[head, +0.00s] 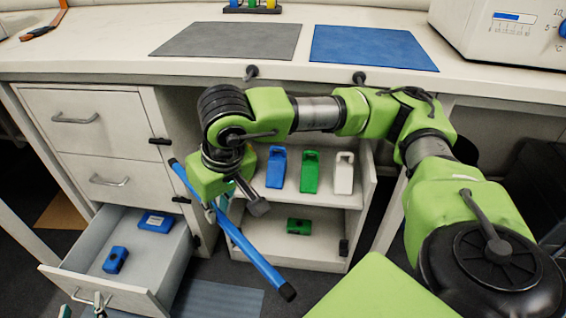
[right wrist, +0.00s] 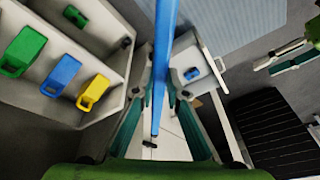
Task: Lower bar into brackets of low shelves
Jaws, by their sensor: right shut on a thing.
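The blue bar (head: 250,252) has black ends and slants down to the right in front of the low shelves (head: 270,240) in the head view. My right gripper (head: 225,205) is shut around it. In the right wrist view the bar (right wrist: 164,60) runs between the fingers of this gripper (right wrist: 160,95). A black bracket (head: 344,247) sits at the right front of the low shelves, apart from the bar; it also shows in the right wrist view (right wrist: 126,43). The left bracket is not visible. My left gripper (right wrist: 268,66) is open and empty; only its tips show in the head view (head: 83,310).
An open drawer (head: 85,283) holding blue items stands left of the bar. Bottles, including a green one (head: 311,172), stand on the upper shelf; a green item (head: 299,226) lies below. Black hooks (head: 251,72) project from the counter edge. Black fittings (head: 160,141) are on the drawer cabinet.

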